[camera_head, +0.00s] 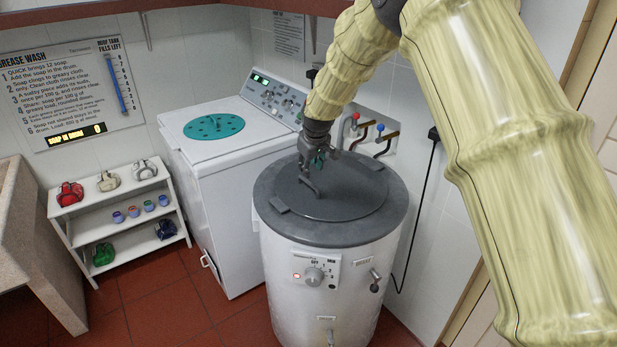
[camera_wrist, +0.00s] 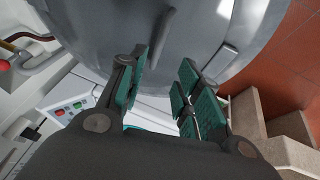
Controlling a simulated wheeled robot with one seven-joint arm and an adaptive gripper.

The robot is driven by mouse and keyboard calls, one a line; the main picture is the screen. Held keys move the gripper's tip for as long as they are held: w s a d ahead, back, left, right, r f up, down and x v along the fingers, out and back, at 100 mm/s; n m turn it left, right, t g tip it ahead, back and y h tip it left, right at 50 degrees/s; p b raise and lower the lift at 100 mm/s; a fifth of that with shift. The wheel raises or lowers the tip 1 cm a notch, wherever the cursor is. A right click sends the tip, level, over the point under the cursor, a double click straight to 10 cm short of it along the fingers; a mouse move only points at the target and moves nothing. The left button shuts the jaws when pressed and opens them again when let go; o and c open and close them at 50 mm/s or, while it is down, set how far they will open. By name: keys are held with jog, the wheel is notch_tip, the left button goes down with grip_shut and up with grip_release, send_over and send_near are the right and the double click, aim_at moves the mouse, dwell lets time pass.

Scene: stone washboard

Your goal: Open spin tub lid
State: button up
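A white round tub (camera_head: 283,290) stands in front, closed by a flat grey round lid (camera_head: 350,200). A dark bar handle (camera_head: 310,187) rises from the lid, and it also shows in the wrist view (camera_wrist: 158,38). My gripper (camera_head: 318,163) is above the lid, close to this handle. In the wrist view my gripper (camera_wrist: 165,88) has its teal-padded fingers apart with nothing between them, and the handle is beyond the fingertips. A white washer (camera_head: 225,170) behind on the left carries a teal round disc with holes (camera_head: 214,127).
A white shelf (camera_head: 120,215) with several coloured containers stands at left, beside a stone basin (camera_head: 30,250). A dark cable hangs on the right wall. Red floor tiles (camera_head: 180,305) are clear between shelf and tub.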

aim_at(309, 182)
jog(key=x, duration=0.1)
jog(key=p+x, duration=0.1)
jog(key=x, duration=0.3)
jog(key=shift+d+f+p, duration=0.1)
jog(key=shift+d+p, duration=0.2)
jog(key=shift+p+x, duration=0.6)
jog(key=shift+x, duration=1.35)
jog(key=shift+f, duration=0.15)
grip_shut()
